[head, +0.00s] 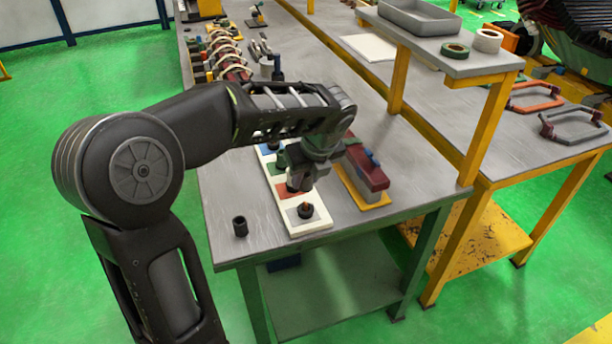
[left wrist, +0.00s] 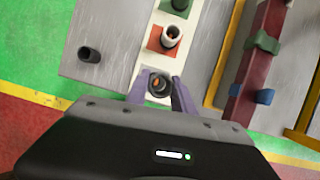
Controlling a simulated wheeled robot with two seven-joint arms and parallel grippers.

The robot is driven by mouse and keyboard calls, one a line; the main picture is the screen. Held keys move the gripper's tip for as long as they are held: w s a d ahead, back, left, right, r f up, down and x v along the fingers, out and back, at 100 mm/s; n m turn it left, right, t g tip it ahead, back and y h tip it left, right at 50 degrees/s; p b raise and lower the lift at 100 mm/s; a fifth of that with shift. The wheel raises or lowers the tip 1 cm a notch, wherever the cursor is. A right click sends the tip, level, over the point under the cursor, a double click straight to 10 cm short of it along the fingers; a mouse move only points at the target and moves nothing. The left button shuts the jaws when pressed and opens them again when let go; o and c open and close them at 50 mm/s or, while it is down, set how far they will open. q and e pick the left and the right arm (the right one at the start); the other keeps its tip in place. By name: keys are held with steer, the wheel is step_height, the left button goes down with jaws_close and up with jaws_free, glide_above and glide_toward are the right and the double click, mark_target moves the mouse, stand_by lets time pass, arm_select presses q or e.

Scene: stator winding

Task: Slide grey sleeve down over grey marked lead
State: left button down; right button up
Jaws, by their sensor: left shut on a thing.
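My left gripper (head: 306,185) points down over the near end of a white board (head: 310,228) with coloured squares. In the left wrist view its fingers (left wrist: 161,88) close on a dark ring-shaped piece, which I take as the grey sleeve (left wrist: 152,91). The orange tip of the grey marked lead (left wrist: 157,80) shows inside the ring. In the head view the lead (head: 305,210) stands on the board's nearest square, dark at its base, below my gripper. How far the sleeve is around the lead I cannot tell. My right gripper is out of view.
A dark tube (head: 240,226) stands loose on the bench left of the board; it also shows in the left wrist view (left wrist: 89,55). A tube (left wrist: 170,38) stands on the red square. A red block (head: 366,170) on a yellow base lies right of the board.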

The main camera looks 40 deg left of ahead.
mark_target(309, 188)
arm_select(q)
steer(key=shift+f+b, duration=1.75)
steer(key=shift+f, duration=0.35)
steer(key=shift+f+b, duration=0.35)
steer(key=shift+f, duration=0.45)
steer(key=c, duration=1)
jaws_free()
steer(key=v, duration=0.7)
steer(key=shift+s+d+r, duration=0.1)
steer(key=shift+d+r, duration=0.05)
steer(key=shift+r, duration=0.2)
